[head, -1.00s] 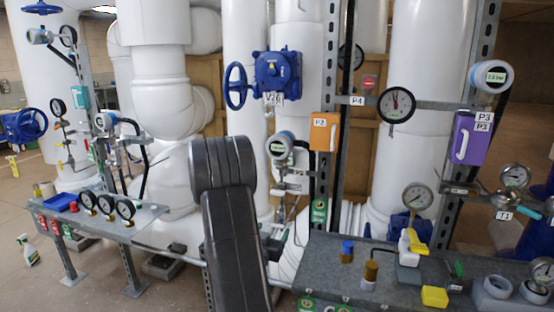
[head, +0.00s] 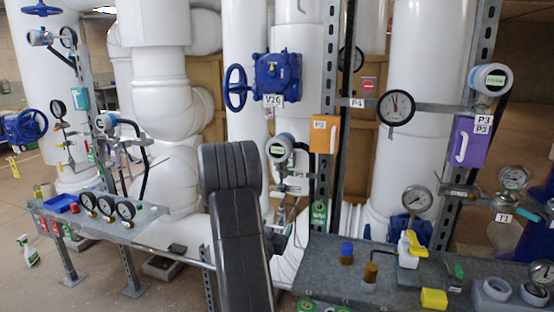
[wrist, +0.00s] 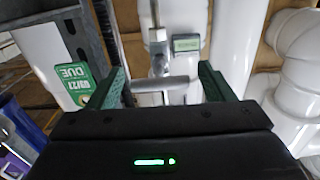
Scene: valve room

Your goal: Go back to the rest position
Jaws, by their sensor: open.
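My gripper (wrist: 163,82) is open in the wrist view, with a green finger on each side and a dark palm below. A grey bar-shaped handle (wrist: 160,85) and a metal stem show between the fingers; I cannot tell how far off they are, and nothing is gripped. In the head view my black arm stands at the middle front. It hides most of my gripper and part of the pipework behind.
A gauge shelf (head: 140,225) is at the left. The P2 transmitter (head: 280,147), orange box (head: 323,136) and a steel upright (head: 325,90) stand close right of my arm. Open floor shows at far left.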

